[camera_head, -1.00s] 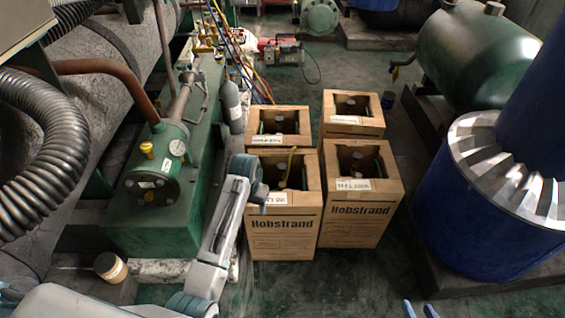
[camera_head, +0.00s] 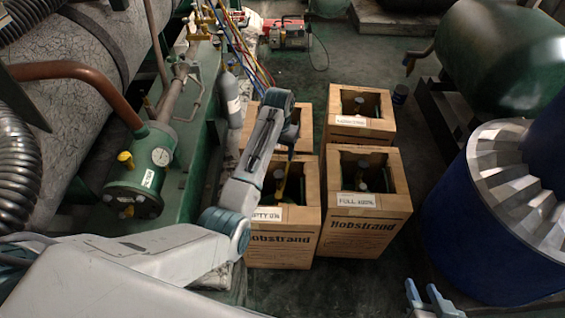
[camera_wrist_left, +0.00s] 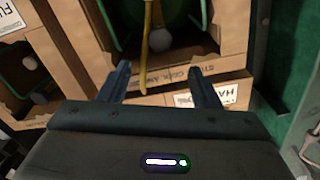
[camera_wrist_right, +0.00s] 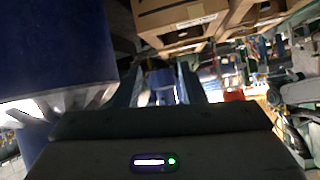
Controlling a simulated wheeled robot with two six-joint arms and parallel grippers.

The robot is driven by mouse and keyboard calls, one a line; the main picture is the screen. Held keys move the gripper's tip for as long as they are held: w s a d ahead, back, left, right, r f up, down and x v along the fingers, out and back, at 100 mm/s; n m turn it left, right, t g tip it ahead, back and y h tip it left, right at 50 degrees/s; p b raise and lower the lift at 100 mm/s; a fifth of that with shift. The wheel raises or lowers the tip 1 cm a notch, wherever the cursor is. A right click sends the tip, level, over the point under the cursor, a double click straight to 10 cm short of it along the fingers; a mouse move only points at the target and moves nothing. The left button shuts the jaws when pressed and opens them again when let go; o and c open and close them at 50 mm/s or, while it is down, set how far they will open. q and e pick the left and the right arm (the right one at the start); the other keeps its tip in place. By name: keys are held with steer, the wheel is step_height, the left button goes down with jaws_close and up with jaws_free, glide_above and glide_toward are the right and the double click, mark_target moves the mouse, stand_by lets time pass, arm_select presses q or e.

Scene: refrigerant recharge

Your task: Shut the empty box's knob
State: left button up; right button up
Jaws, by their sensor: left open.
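The empty box (camera_head: 283,247), a cardboard box with a label reading "…PTY 0%" (camera_head: 267,214), stands at front left of the group of boxes. A yellow hose (camera_head: 281,184) runs down into its opening. My left gripper (camera_head: 285,153) is over the back of this box, fingers downward. My right gripper (camera_head: 421,287) is open and empty at the bottom right.
A box labelled "FULL 100%" (camera_head: 365,222) stands right beside the empty one, with two more boxes behind (camera_head: 361,122). A green machine (camera_head: 140,185) is at left, a blue drum (camera_head: 445,235) at right. Floor is open behind the boxes.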

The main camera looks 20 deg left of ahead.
arm_select(q)
steer(key=b, duration=0.2)
glide_above(279, 174)
step_height(279, 174, down, 6)
steer(key=shift+w+f, duration=0.1)
step_height(279, 174, down, 4)
steer(key=shift+r+b, duration=0.1)
steer(key=shift+b, duration=0.25)
arm_select(e)
steer(key=w+r+t, duration=0.3)
steer(key=r+t, duration=0.2)
steer(key=r, duration=0.2)
steer(key=w+d+r+t, duration=0.1)
steer(key=w+r+t, duration=0.2)
steer(key=r+t, duration=0.2)
step_height(279, 174, up, 3)
steer(key=shift+w+d+r+n, duration=0.15)
steer(key=shift+w+d+n, duration=0.1)
steer(key=shift+n, duration=0.05)
arm_select(q)
steer(key=c, duration=1)
